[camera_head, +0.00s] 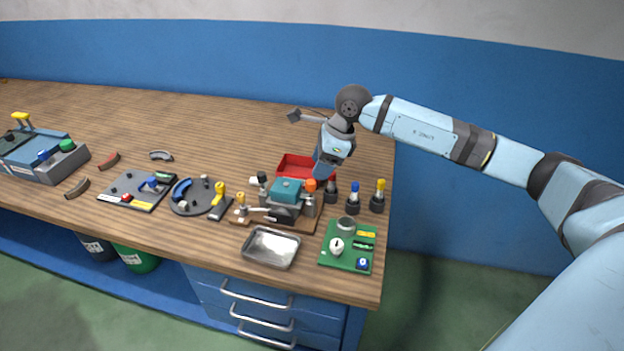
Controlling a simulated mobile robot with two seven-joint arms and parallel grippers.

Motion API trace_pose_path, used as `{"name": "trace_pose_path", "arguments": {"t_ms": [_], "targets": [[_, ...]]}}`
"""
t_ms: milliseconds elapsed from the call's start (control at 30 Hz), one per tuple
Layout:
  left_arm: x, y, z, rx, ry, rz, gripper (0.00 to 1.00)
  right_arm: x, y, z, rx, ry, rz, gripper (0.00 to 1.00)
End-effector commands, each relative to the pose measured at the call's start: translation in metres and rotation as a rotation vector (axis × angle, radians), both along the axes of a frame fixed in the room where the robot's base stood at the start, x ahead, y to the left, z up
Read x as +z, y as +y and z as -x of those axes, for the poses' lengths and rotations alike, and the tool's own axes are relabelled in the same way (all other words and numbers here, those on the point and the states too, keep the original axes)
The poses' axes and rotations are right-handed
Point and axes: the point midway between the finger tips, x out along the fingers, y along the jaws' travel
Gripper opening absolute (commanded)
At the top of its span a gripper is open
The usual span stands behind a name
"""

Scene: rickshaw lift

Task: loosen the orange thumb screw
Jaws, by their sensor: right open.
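The orange thumb screw (310,185) stands on the right side of a small vise-like fixture with a teal block (287,191), on a wooden base board near the table's right end. My right gripper (320,176) points down just behind and to the right of the orange screw, very close to it. Its jaws are open, and the small view does not show whether a finger touches the screw. The fingertips are partly hard to make out against the red bin. My left gripper is not in view.
A red bin (296,167) lies behind the fixture. Several dark holders with coloured tops, one blue (354,187), stand to the right. A metal tray (271,248) and a green board (348,247) are in front. The table's back is mostly clear.

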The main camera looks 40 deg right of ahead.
Motion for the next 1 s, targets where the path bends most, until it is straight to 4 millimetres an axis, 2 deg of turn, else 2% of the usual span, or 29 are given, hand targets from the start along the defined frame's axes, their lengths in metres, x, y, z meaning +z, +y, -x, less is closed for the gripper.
{"name": "trace_pose_path", "arguments": {"t_ms": [100, 300, 700, 767, 933, 1000], "targets": [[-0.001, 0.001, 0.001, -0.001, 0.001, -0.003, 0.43, -0.022, 0.008, -0.005, 0.002, 0.003, -0.002, 0.52], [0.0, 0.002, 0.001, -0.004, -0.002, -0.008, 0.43, -0.045, 0.016, -0.01, 0.0, 0.002, -0.003, 0.52], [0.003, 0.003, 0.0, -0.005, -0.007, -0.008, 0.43, -0.053, 0.018, -0.012, 0.0, 0.001, -0.001, 0.52], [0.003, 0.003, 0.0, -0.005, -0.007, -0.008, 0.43, -0.053, 0.018, -0.012, 0.0, 0.001, -0.001, 0.41], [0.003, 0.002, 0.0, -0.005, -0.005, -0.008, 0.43, -0.053, 0.018, -0.012, 0.0, 0.001, -0.001, 0.03], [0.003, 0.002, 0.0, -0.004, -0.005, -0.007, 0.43, -0.052, 0.018, -0.012, 0.001, 0.001, -0.002, 0.03]]}}
